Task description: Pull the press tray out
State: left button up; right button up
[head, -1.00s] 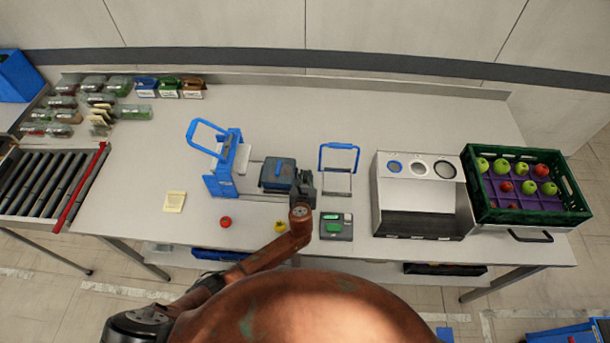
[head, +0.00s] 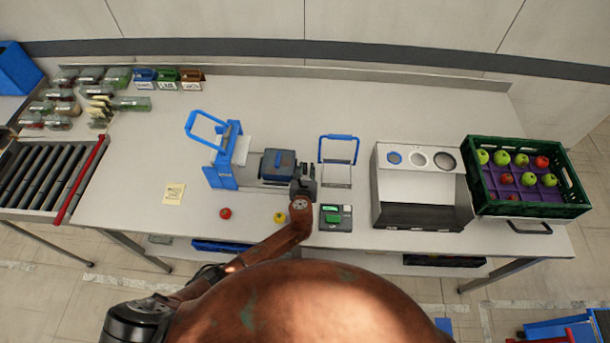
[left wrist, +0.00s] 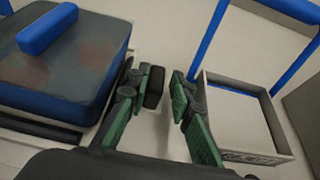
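The press (head: 222,165) is blue with a raised lever and stands left of centre on the table in the head view. A pale tray (left wrist: 55,135) with a dark block with a blue handle on it (head: 277,165) lies to its right. The left wrist view also shows the block (left wrist: 65,60). My left gripper (head: 304,180) is just right of the tray's end. In the left wrist view its fingers (left wrist: 165,90) are apart, with a small black knob (left wrist: 154,87) between them, close to the left finger. A firm hold does not show. My right gripper is not in view.
A blue-handled metal frame (head: 338,165) stands close to the right of my left gripper. A small grey-green device (head: 335,222), a metal bin unit (head: 385,190) and a green apple crate (head: 575,195) lie further right.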

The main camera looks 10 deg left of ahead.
pick_arm(q)
jog(key=v, duration=1.1)
jog(key=shift+s+r, duration=0.15)
jog(key=shift+s, duration=0.05)
